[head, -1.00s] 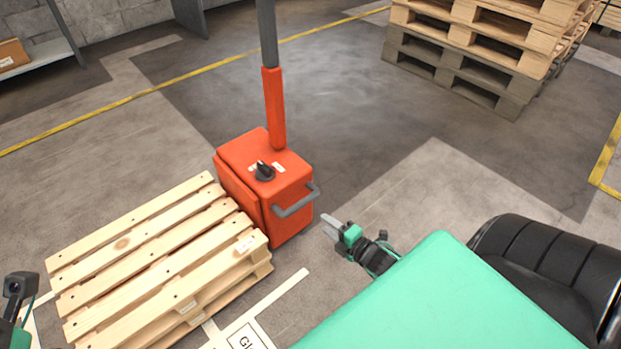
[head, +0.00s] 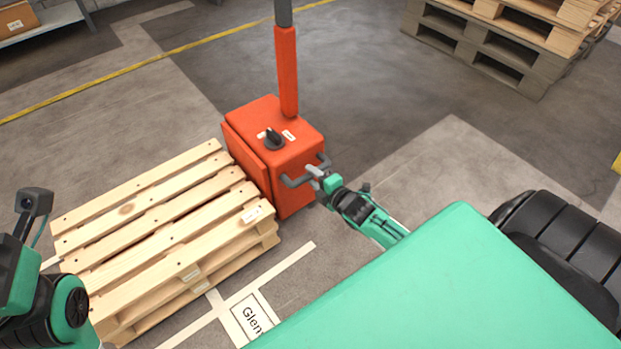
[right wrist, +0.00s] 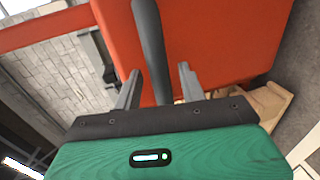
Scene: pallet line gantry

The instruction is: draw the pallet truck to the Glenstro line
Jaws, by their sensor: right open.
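The orange pallet truck (head: 283,149) stands upright at the centre of the head view, with a dark knob on top and a grey bar handle (head: 297,182) on its near side. It also fills much of the right wrist view (right wrist: 215,45). My right gripper (head: 314,172) is open at the handle. In the right wrist view the grey handle bar (right wrist: 150,50) passes between its two fingers (right wrist: 158,88). A wooden pallet (head: 150,235) sits at the truck's left side. A floor label reading "Glen" (head: 252,317) is partly hidden by my green body. My left gripper's fingertips are not visible.
White floor lines (head: 275,277) run beside the pallet. A stack of pallets (head: 490,45) stands at the back right. A yellow floor line (head: 150,58) crosses behind the truck. A shelf (head: 45,22) with a box stands at the far left. The floor behind the truck is clear.

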